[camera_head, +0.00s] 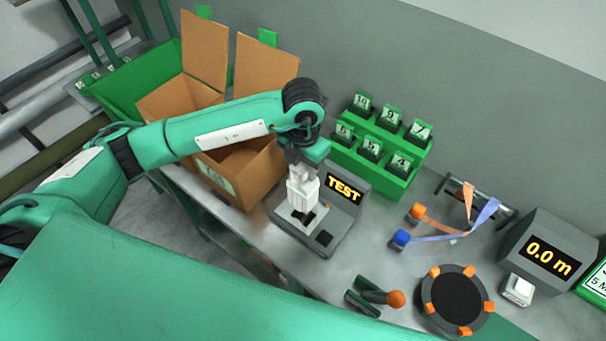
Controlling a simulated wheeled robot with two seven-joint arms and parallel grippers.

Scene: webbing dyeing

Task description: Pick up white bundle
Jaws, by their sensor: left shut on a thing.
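My left gripper (309,217) reaches down from above onto the grey test device (327,239) with the lit "TEST" screen. It is shut on a small white piece, which I take to be the white bundle (291,213), at the top of the device. The gripper's own pale body hides much of the bundle. I cannot tell whether the bundle touches the device. My right gripper is not in view.
Open cardboard box (226,178) stands left of the device. A green rack (385,166) with numbered cards is behind it. To the right are an orange-handled tool (396,299), a round black plate (457,300), ribbons (440,236) and a "0.0 m" display (548,258).

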